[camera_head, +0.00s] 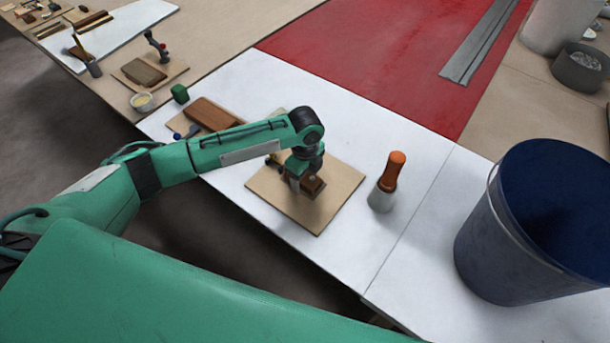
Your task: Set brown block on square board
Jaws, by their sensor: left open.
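The square board (338,203) is light tan and lies flat on the white table top near its front edge. A small brown block (317,187) is on the board around its middle, partly hidden by my gripper. My left gripper (305,184) points down over the board, open, with its fingers at the block. I cannot tell whether a finger touches the block. My right gripper is not in view.
An orange-handled tool (388,182) stands right of the board. A large dark blue bucket (535,220) stands at the right. A longer brown block (213,114) and a green cube (180,94) lie beyond my arm. A red panel (390,55) is behind.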

